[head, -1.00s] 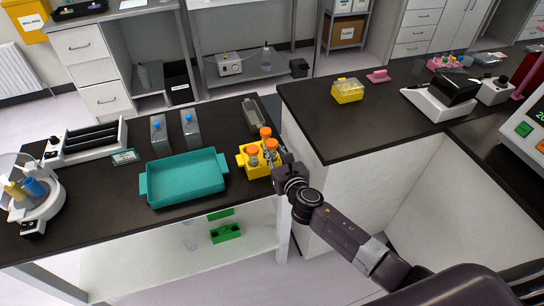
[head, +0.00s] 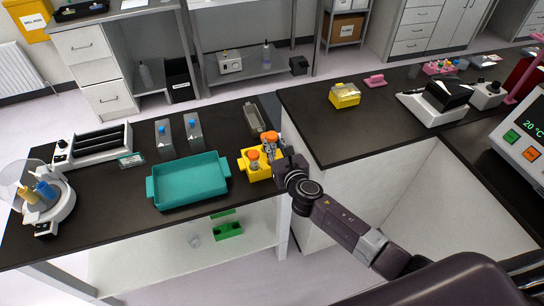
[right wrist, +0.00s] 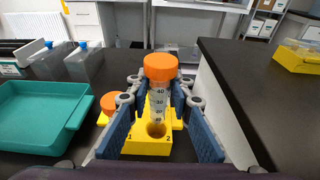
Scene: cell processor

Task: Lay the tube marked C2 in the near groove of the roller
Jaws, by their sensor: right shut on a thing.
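My right gripper (head: 276,150) is shut on an orange-capped tube (right wrist: 160,68) at the yellow rack (head: 263,174). In the right wrist view the tube stands upright between the blue finger pads, over the rack hole marked 2. Its scale shows, but no C2 mark is readable. Another orange-capped tube (head: 253,157) stands in the rack to the left; it also shows in the right wrist view (right wrist: 110,103). A further orange cap is partly hidden by the held tube. The roller (head: 98,146), with black bars and grooves between them, lies empty at the far left. My left gripper is out of view.
A teal tray (head: 189,184) lies between rack and roller. Two clear bottles with blue caps (head: 192,131) stand behind it. A grey tray (head: 253,119) lies behind the rack. A centrifuge (head: 45,205) stands at the left edge. A second bench (head: 330,130) is at right.

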